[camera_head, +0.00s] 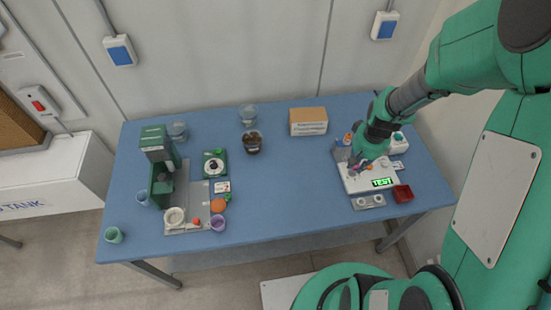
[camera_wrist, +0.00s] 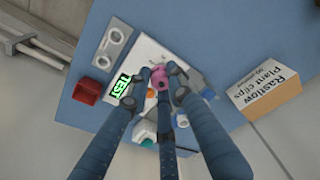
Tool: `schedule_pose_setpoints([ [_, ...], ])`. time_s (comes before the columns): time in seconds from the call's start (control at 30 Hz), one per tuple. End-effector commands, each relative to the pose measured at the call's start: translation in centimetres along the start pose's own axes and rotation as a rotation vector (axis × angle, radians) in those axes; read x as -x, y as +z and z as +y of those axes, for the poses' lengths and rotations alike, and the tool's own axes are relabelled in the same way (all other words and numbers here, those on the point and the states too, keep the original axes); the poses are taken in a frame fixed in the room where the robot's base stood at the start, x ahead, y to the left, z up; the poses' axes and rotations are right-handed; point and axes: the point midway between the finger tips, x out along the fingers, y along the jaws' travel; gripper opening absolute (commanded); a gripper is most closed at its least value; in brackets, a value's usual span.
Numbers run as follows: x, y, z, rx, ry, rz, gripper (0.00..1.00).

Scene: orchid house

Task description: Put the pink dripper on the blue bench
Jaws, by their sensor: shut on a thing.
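The pink dripper (camera_wrist: 160,78) is between the fingers of my gripper (camera_wrist: 162,84) in the wrist view. My gripper is shut on it, and the fingers hide part of it. In the head view, my gripper (camera_head: 361,164) is over the white device with a green TEST display (camera_head: 367,178), at the right of the blue bench (camera_head: 290,180). Whether the dripper touches the device I cannot tell. The bench also fills much of the wrist view (camera_wrist: 215,35).
Near my gripper are a red tray (camera_head: 403,193), a grey two-well holder (camera_head: 368,202) and a bottle (camera_head: 341,149). A cardboard box (camera_head: 308,122) stands at the back. A green machine (camera_head: 160,165) and a purple cup (camera_head: 218,223) are at the left. The bench's middle front is clear.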

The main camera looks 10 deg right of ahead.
Motion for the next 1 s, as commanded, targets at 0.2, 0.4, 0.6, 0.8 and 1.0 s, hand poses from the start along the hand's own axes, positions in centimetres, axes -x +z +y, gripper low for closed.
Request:
schedule_pose_setpoints([
  [0.2, -1.9, 2.8, -4.5, 0.01, -0.003, -0.007, 0.07],
  [0.4, -3.6, 6.1, -8.5, 0.014, -0.007, -0.012, 0.07],
  [0.6, -5.0, 9.4, -11.6, 0.016, -0.009, -0.016, 0.07],
  [0.8, -5.8, 11.7, -13.4, 0.015, -0.011, -0.018, 0.07],
  [1.0, -6.1, 12.6, -14.0, 0.014, -0.012, -0.019, 0.07],
])
